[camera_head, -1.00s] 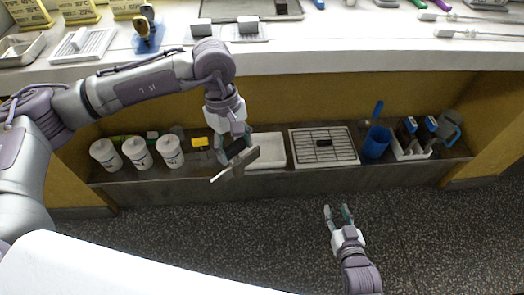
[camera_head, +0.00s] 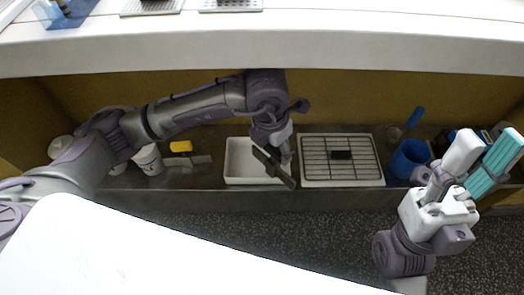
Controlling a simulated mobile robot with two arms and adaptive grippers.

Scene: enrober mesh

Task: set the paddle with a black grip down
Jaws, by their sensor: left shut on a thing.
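My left gripper (camera_head: 277,158) is shut on the paddle with a black grip (camera_head: 284,176). The paddle shows as a dark, flat, slanted piece over the right part of a white tray (camera_head: 231,178). The gripper hides part of the paddle, and I cannot tell whether it touches the tray. My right gripper (camera_head: 485,152) is at the lower right, nearer to the camera.
Further right is a blue cup (camera_head: 408,160). A yellow-handled scraper (camera_head: 181,147) and white tubs (camera_head: 150,160) lie left. The counter (camera_head: 300,45) overhangs the shelf.

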